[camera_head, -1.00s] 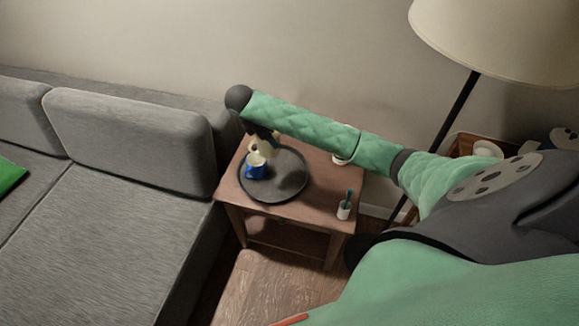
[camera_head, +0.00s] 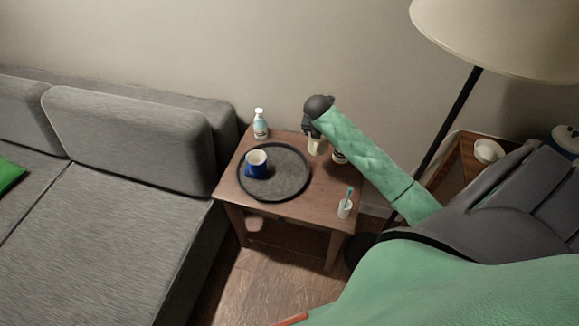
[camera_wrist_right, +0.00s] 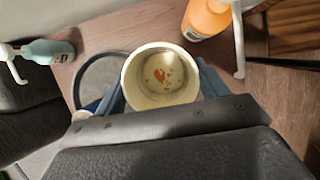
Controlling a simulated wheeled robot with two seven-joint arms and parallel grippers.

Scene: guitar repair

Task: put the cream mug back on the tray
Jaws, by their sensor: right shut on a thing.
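The cream mug (camera_head: 317,146) is in my right gripper (camera_head: 312,130), by the back right of the side table, to the right of the tray. In the right wrist view the mug (camera_wrist_right: 160,80) sits between the fingers of my right gripper (camera_wrist_right: 158,98), its opening towards the camera, with orange-brown spots inside. I cannot tell whether its base touches the table. The round dark tray (camera_head: 291,191) lies on the table; part of its ring (camera_wrist_right: 83,84) shows in the right wrist view. My left gripper is not in view.
A blue mug (camera_head: 259,171) stands on the tray's left part; the tray's right part is bare. A pale bottle (camera_head: 261,128) stands behind the tray. A white cup with a toothbrush (camera_head: 345,209) is at the front right. An orange pump bottle (camera_wrist_right: 207,17) is near my gripper.

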